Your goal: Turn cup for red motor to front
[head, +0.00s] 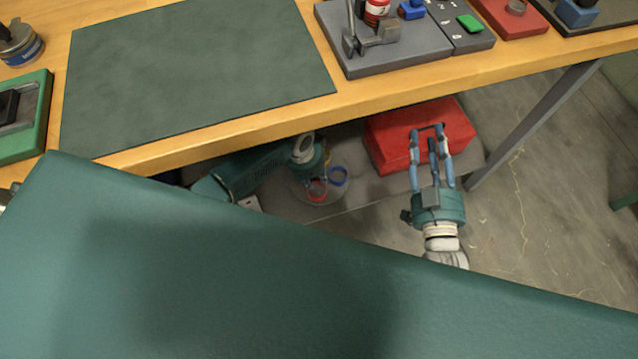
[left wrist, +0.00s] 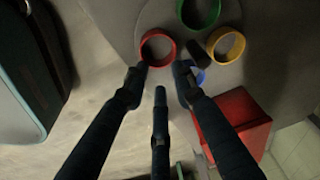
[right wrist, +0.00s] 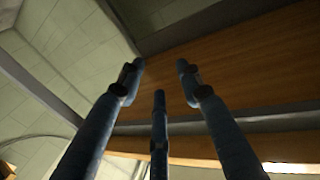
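The red cup (head: 317,197) is a red ring on a grey round turntable (head: 330,208) below the workbench; it also shows in the left wrist view (left wrist: 157,33). Blue, green and yellow rings sit on the same disc: blue (head: 338,171), green (left wrist: 181,14), yellow (left wrist: 238,52). My left gripper (left wrist: 160,75) is open and empty, its fingertips at the near edge of the red cup. I cannot tell if they touch it. In the head view, my left arm partly hides the disc. My right gripper (head: 427,130) is open and empty, in front of the red box.
The workbench (head: 230,125) stands above, with a dark green mat (head: 195,70) and a grey fixture (head: 420,45) on it. A red box (head: 385,140) lies below the bench, right of the disc. A bench leg (head: 535,125) stands further right; floor beyond is clear.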

